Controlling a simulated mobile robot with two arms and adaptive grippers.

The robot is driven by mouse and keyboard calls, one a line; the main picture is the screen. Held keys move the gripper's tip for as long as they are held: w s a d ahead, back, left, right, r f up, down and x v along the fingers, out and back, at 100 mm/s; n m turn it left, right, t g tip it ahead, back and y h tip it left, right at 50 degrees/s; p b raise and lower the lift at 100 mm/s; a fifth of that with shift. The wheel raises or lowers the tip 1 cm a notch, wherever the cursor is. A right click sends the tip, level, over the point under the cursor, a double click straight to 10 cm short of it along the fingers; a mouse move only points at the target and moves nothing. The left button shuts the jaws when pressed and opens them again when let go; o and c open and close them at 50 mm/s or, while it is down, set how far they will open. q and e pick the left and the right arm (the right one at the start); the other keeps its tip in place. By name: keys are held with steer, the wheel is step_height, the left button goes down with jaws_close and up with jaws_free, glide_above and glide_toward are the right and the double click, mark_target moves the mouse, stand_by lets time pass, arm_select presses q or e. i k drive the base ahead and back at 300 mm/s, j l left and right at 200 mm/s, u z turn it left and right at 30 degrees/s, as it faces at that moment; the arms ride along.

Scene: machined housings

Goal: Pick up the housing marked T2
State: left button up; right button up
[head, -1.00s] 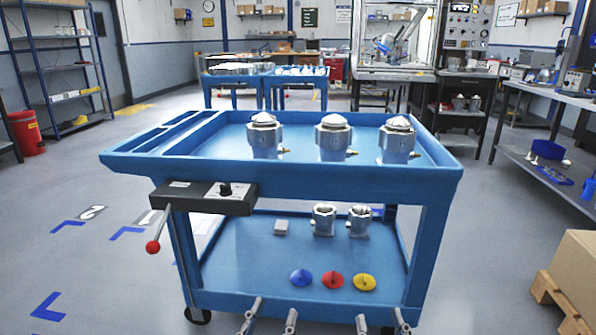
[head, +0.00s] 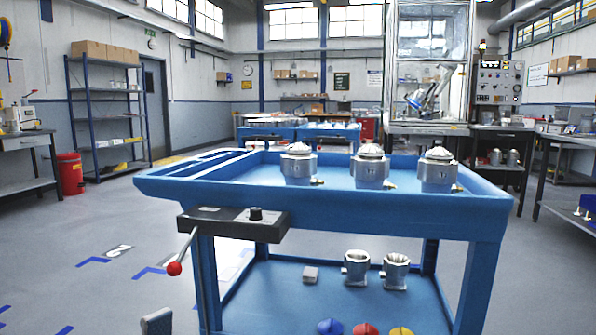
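Three metal housings with domed tops stand upright in a row on the cart's top tray: a left one (head: 299,167), a middle one (head: 370,169) and a right one (head: 438,172). Each has a small brass fitting low on its right side. Two open-topped metal housings stand on the lower shelf, a left one (head: 356,268) and a right one (head: 395,272). Any marks are too small to read, so I cannot tell which is T2. Neither gripper shows clearly; a grey piece at the bottom left edge is unclear.
The blue cart (head: 330,216) stands in front of me. A black control box (head: 232,222) with a red-knobbed lever (head: 174,268) sticks out at its front left. Floor at left is open.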

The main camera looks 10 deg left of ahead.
mark_target(370, 169)
steer(key=l, duration=1.05)
steer(key=u, duration=0.25)
steer(key=i+l+u, duration=0.25)
steer(key=u, duration=0.15)
steer(key=i+l+u, duration=0.25)
steer(key=l+u, duration=0.2)
steer(key=i+l, duration=0.15)
steer(key=l, duration=0.2)
steer(key=i+l, duration=0.1)
steer(key=l, duration=0.25)
steer(key=i+l+u, duration=0.1)
steer(key=l, duration=0.25)
steer(key=i, duration=0.05)
